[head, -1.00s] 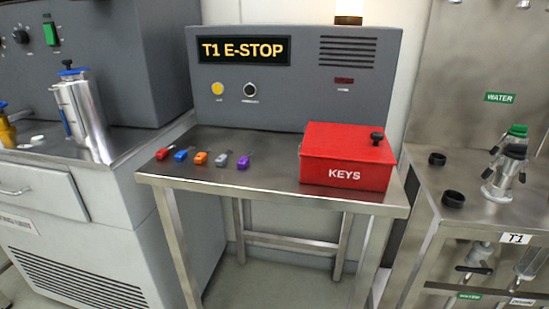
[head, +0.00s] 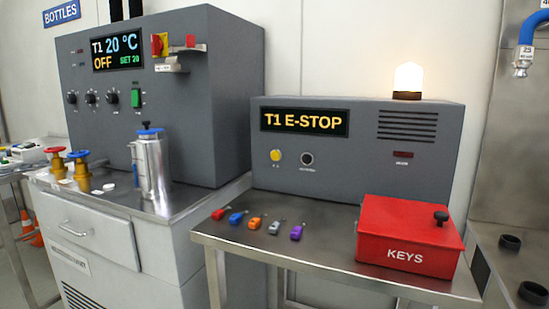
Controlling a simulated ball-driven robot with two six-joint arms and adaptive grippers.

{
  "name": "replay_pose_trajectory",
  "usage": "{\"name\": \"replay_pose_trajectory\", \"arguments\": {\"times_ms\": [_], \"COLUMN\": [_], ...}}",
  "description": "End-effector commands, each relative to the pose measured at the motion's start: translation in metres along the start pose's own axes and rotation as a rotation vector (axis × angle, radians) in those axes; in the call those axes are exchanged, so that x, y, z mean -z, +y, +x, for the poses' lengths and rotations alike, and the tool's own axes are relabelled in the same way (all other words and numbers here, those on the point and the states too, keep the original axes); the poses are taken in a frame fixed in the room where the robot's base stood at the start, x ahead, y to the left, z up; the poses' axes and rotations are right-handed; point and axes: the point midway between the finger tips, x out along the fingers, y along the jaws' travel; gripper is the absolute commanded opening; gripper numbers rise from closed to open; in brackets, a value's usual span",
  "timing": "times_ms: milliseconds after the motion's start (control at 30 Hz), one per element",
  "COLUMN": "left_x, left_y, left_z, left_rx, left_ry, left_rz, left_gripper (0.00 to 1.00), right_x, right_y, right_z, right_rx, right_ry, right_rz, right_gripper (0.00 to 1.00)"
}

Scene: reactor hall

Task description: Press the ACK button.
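A grey control panel (head: 355,180) stands at the back of a steel table, with a display (head: 304,121) reading "T1 E-STOP" in amber. A round yellow button (head: 276,156) sits below the display on the left; its small label is too blurred to read for certain. A black round control with a pale ring (head: 307,159) is to its right. A lamp (head: 408,78) on top of the panel glows white-orange. Neither of my grippers shows in the head view.
A red KEYS box (head: 408,236) stands on the right of the steel table (head: 330,259). Several coloured tags (head: 256,223) lie at its left. A larger grey cabinet (head: 160,95) with a "T1 20 °C OFF" display and a metal flask (head: 151,170) are further left.

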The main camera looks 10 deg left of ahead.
Motion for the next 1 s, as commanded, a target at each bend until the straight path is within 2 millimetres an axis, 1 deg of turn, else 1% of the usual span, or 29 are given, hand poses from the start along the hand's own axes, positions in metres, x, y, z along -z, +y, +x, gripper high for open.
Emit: {"name": "replay_pose_trajectory", "arguments": {"times_ms": [33,200,267,1000], "left_x": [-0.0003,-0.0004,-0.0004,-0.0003], "left_y": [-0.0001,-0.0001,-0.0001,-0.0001], "left_z": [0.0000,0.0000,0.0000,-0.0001], "left_rx": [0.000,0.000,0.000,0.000], "left_ry": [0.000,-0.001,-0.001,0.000], "left_rz": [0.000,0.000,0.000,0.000], "left_gripper": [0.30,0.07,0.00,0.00], "right_x": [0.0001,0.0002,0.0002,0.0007], "right_y": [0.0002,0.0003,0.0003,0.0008], "right_z": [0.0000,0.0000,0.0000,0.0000], "right_rx": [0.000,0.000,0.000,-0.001], "right_ry": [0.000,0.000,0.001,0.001], "right_rz": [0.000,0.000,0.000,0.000], "right_gripper": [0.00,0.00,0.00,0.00]}}
